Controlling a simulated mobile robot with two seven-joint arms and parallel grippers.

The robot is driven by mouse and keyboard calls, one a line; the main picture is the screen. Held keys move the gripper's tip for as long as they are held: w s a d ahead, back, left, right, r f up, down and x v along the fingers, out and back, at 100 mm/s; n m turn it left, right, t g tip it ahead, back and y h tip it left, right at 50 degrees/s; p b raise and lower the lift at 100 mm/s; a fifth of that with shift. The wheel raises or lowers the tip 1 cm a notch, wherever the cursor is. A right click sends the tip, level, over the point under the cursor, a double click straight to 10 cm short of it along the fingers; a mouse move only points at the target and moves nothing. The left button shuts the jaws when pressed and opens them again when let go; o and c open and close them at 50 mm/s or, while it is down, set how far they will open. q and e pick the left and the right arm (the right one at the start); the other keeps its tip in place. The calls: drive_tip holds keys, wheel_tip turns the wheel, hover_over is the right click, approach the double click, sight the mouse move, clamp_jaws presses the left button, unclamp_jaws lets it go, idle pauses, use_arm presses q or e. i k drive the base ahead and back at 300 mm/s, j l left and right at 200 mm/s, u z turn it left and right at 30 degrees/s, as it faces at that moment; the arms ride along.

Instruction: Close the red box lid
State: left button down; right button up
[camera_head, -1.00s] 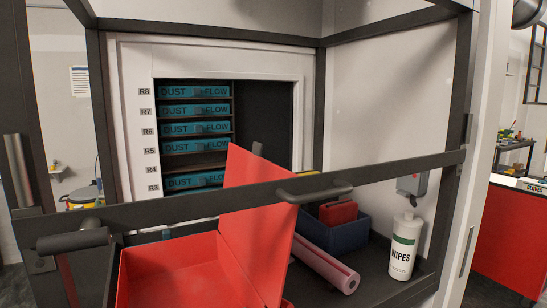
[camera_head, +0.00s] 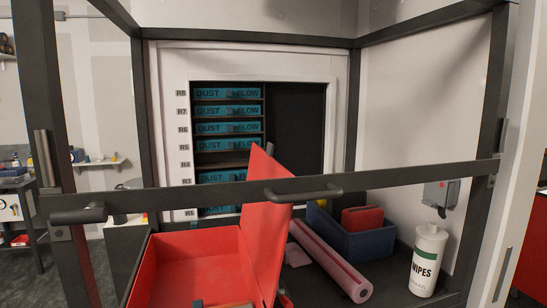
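The red box (camera_head: 195,262) stands open at the bottom of the head view, below the dark crossbar. Its red lid (camera_head: 266,225) stands up steeply on the box's right side and rises behind the crossbar to a point above it. Something tan shows at the bottom edge inside the box, cut off by the frame. Neither of my grippers shows in the head view.
A dark crossbar (camera_head: 400,174) with handles runs across the front. Right of the box lie a pink roll (camera_head: 328,262), a blue bin (camera_head: 372,243) holding a red item, and a white wipes canister (camera_head: 427,262). Behind is a rack of teal filters (camera_head: 227,111).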

sight(265, 226)
drive_tip(key=i+l, duration=0.2)
drive_tip(key=l, duration=0.15)
drive_tip(key=i+l, duration=0.15)
drive_tip(key=l, duration=0.25)
drive_tip(key=i+l, duration=0.2)
drive_tip(key=l, duration=0.15)
